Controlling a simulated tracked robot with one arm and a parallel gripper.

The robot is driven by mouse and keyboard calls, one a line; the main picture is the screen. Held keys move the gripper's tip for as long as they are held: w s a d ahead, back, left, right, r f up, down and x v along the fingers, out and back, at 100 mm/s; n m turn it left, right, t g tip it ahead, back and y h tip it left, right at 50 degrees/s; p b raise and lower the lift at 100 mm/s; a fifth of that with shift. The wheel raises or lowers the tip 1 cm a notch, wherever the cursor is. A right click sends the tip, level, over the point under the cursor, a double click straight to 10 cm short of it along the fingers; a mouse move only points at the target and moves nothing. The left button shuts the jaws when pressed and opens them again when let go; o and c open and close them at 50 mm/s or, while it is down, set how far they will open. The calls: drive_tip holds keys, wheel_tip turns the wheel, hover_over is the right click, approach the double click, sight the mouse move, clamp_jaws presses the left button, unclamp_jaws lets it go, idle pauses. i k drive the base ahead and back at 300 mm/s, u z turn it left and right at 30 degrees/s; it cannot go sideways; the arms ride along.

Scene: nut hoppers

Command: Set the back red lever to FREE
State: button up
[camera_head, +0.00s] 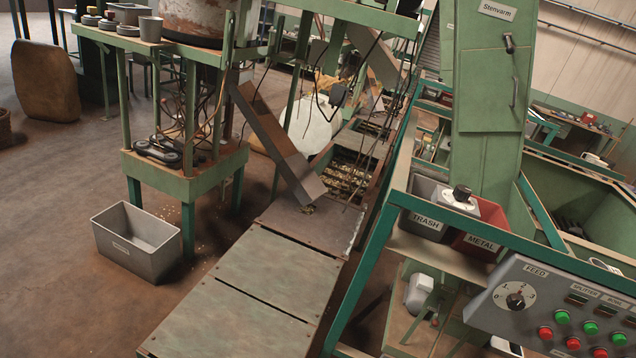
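I cannot make out a red lever or a FREE marking in the head view. My gripper is not in view. A green cabinet (490,85) labelled Stenvarm stands at the upper right, with a dark handle on its door. A grey control panel (482,312) at the lower right has a FEED dial (516,300), labels reading SPLITTER and BOWL, and several red and green buttons. Its right side is cut off by the picture edge.
Grey TRASH (425,228) and red METAL (474,247) bins sit behind a green rail (470,232). Flat metal plates (265,275) run through the lower middle. A grey tub (150,255) stands on the floor beside a green stand (180,185). Open brown floor (60,290) lies left.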

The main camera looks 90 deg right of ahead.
sight(440, 301)
drive_tip(key=i, duration=0.85)
drive_tip(key=z, duration=3.8)
drive_tip(key=i, duration=0.6)
drive_tip(key=u, duration=0.05)
drive_tip(key=k, duration=0.6)
drive_tip(key=z, duration=0.1)
